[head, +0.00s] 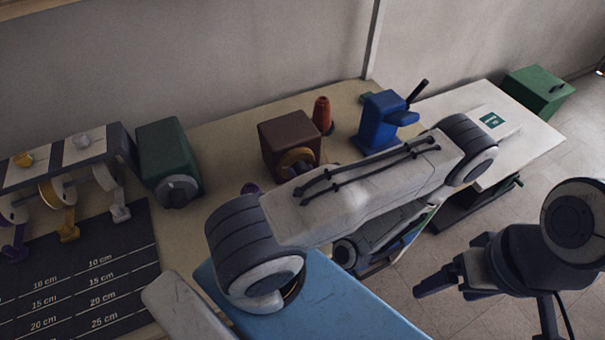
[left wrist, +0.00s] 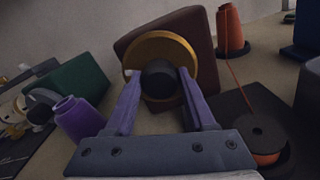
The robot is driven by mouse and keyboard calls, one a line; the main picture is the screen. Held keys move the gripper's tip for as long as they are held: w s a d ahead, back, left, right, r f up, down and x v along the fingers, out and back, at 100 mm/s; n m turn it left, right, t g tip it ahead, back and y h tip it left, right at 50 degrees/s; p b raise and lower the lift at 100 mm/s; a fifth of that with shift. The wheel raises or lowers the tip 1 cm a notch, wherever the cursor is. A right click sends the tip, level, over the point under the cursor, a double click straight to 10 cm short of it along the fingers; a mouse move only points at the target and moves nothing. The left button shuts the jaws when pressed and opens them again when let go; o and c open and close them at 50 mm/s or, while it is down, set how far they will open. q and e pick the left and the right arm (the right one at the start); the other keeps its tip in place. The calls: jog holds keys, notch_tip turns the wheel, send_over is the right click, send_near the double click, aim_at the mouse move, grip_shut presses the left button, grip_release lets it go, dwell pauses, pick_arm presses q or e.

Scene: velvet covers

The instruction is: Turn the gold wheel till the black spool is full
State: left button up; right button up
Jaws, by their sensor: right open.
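The gold wheel (head: 297,160) is on the front of a brown box (head: 287,138), partly behind my left arm in the head view. In the left wrist view the gold wheel (left wrist: 182,52) has a dark hub. The purple fingers of my left gripper (left wrist: 158,73) lie close along both sides of this hub and appear shut on it; the head view hides this gripper. The black spool (left wrist: 255,128) is at the right of the wrist view, with orange thread showing below its flange. Its fill is hard to judge. My right gripper (head: 440,285) is open and empty, off the table.
An orange thread cone (left wrist: 229,28) stands behind the black spool, its thread running down to it. A purple cone (left wrist: 78,118) stands left of my left gripper. A green box (head: 168,150) is left of the brown box, a blue device (head: 380,122) right. A dark measuring mat (head: 80,265) lies at left.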

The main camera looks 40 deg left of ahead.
pick_arm(q)
grip_shut()
jog(key=shift+m, duration=1.5)
jog(key=o, duration=0.7)
grip_release()
jog(key=shift+d, duration=0.1)
